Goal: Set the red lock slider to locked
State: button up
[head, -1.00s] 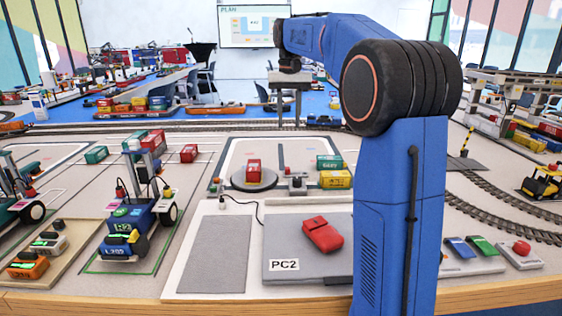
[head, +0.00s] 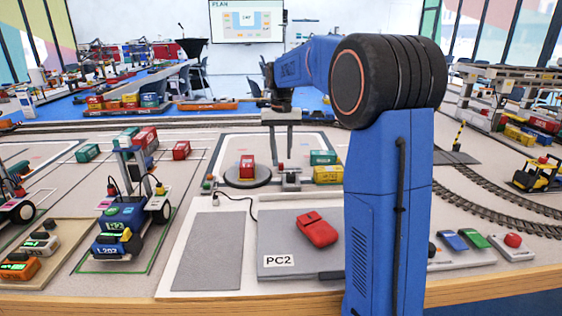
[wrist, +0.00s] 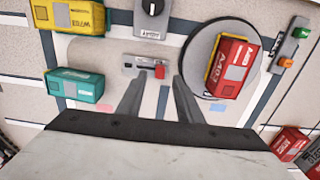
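The lock slider is a small grey block (wrist: 133,66) with a dark slot and a red knob (wrist: 160,72). In the wrist view the knob sits at the right end of the block. In the head view the red knob (head: 281,166) is small, between the turntable and the containers. My gripper (wrist: 158,84) is open and empty, its two fingers pointing at the slider, with the knob between the lines of the fingertips. In the head view my gripper (head: 282,153) hangs just above the slider; the exact gap is hard to tell.
Teal (head: 323,157) and yellow (head: 328,174) containers stand on the other side. A red handheld object (head: 317,229) lies on the PC2 panel.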

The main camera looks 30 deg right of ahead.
aim_at(281, 164)
jog(key=shift+f, duration=2)
grip_shut()
